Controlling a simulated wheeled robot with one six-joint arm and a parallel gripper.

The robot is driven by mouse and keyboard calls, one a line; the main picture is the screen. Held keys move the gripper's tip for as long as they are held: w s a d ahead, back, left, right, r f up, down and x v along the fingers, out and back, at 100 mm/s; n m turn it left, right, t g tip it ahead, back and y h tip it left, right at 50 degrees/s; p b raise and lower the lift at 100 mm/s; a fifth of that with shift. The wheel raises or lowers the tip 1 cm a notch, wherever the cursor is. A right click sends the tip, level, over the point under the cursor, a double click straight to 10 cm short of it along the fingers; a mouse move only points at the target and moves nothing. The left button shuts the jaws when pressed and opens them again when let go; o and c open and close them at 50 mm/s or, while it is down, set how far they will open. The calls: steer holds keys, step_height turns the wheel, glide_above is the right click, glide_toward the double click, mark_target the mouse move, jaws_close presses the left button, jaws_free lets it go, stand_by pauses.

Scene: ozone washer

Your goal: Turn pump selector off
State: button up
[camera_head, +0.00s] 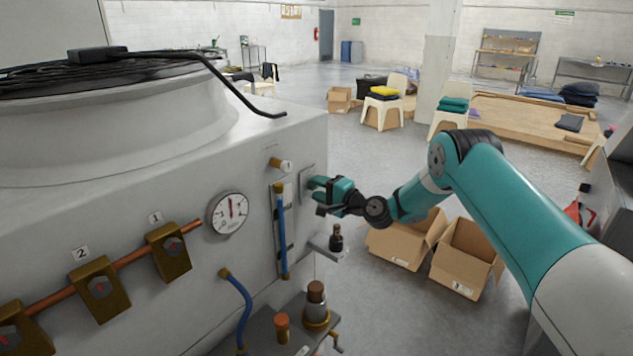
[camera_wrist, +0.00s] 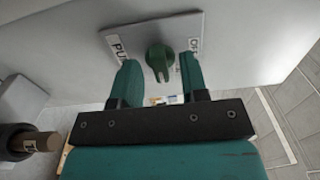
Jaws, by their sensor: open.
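The pump selector is a green knob (camera_wrist: 159,58) on a pale label plate (camera_wrist: 185,28) in the wrist view. Part of a word starting "PU" shows left of the knob, and a partly hidden label stands at its right. My gripper (camera_wrist: 160,80) is open, with one green finger on each side of the knob. I cannot tell whether the fingers touch it. In the head view my gripper (camera_head: 318,190) is at the side face of the machine, in front of the plate (camera_head: 307,183). The knob is hidden there.
The washer's grey body (camera_head: 290,130) fills the left, with a gauge (camera_head: 229,213), a blue pipe (camera_head: 281,230) and valves. A small bracket with a black-topped part (camera_head: 336,237) sits below my gripper. Open cardboard boxes (camera_head: 400,244) stand on the floor behind.

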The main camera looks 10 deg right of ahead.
steer(key=shift+w+a, duration=0.3)
steer(key=shift+w, duration=0.1)
steer(key=c, duration=0.6)
steer(key=shift+f+n+b, duration=0.2)
steer(key=shift+n+b, duration=0.1)
steer(key=shift+b, duration=0.3)
steer(key=shift+r+n+b, duration=0.1)
steer(key=shift+n+b, duration=8.6)
steer(key=shift+b, duration=7.3)
steer(key=shift+r, duration=0.1)
